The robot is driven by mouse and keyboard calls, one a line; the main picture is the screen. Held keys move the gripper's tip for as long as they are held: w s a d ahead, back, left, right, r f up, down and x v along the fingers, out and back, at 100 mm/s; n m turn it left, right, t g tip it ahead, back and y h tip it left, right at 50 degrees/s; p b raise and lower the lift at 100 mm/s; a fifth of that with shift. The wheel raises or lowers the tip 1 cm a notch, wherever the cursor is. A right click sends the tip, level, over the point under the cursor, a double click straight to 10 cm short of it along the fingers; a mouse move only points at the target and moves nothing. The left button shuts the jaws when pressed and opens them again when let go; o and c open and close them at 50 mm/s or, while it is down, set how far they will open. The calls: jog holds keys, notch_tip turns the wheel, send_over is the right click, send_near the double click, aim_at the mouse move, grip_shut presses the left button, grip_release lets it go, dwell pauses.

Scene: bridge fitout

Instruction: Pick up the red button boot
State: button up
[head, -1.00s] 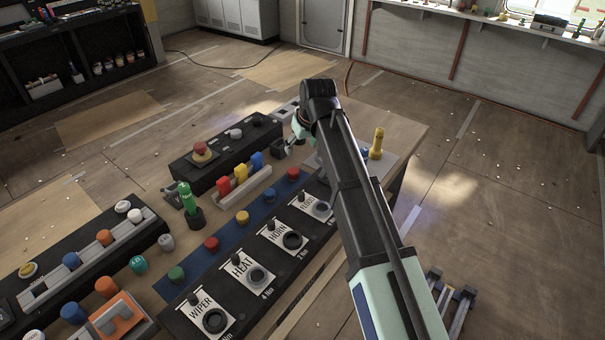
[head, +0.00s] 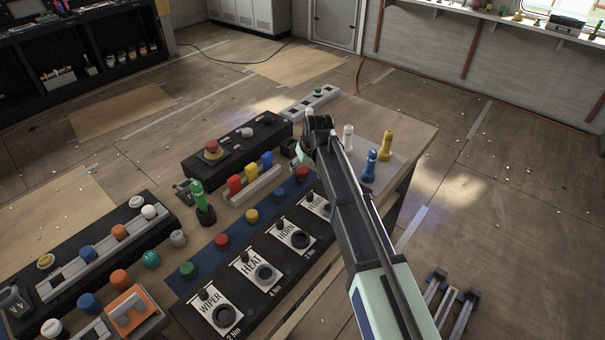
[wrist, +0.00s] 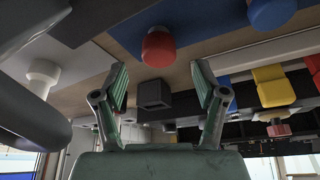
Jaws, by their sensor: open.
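A row of button boots lies on a blue strip on the bench. One red button boot (head: 303,173) is at the far right end of the strip, beside my arm. Another red button boot (head: 222,240) sits further down, between the green boot (head: 187,269) and the yellow boot (head: 252,215). In the wrist view a red boot (wrist: 158,47) on the blue strip appears just beyond my open gripper (wrist: 160,76), centred between the fingers and apart from them. A blue boot (wrist: 271,12) is to its right. In the head view my arm mostly hides the gripper.
A small dark open box (wrist: 153,94) shows between the fingers. Red, yellow and blue levers (head: 250,177) stand close to the strip. A labelled black panel (head: 262,270) runs along the front. White, blue and yellow pegs (head: 369,166) stand on a mat right of my arm.

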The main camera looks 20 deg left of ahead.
aim_at(302, 170)
jog(key=shift+p+x, duration=0.85)
jog(key=shift+x, duration=1.45)
jog(key=c, duration=1)
jog(key=shift+r, duration=0.1)
jog(key=shift+c, duration=0.2)
notch_tip(302, 170, up, 20)
jog(key=b, duration=0.4)
jog(key=shift+r+p, duration=0.1)
jog(key=shift+p, duration=0.35)
